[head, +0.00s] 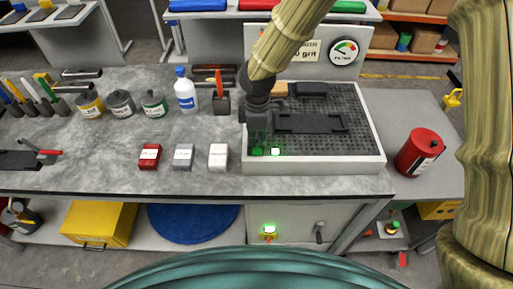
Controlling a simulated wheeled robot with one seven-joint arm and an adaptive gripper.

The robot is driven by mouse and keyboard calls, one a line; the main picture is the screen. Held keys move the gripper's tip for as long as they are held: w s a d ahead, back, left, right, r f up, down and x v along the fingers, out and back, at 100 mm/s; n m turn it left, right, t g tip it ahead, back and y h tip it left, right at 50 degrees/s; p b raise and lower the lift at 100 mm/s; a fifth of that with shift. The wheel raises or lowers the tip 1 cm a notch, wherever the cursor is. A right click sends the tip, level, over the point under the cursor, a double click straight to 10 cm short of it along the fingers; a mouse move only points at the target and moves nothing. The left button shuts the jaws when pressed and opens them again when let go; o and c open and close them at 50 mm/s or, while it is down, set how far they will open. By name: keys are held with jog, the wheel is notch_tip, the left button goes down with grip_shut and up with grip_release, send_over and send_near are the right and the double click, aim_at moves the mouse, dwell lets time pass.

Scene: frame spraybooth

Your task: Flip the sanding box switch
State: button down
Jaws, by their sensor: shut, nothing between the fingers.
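The sanding box is a white-framed tray (320,167) with a black perforated top, on the right part of the bench. My gripper (262,150) is shut and empty, pointing down at the tray's front left corner. It appears above the switch in the picture and apart from it. Small green glows show by the gripper's tip; I cannot tell what they are. My arm hides part of the sign (306,72) behind the tray.
A black flat part (310,123) lies on the perforated top. Red, grey and white blocks (183,157) stand left of the tray. A red canister (420,152) stands on the right. A dark lever (319,232) is on the cabinet front, right of the switch.

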aim_at(257, 145)
jog(key=shift+r+p, duration=2.95)
jog(key=shift+r, duration=0.55)
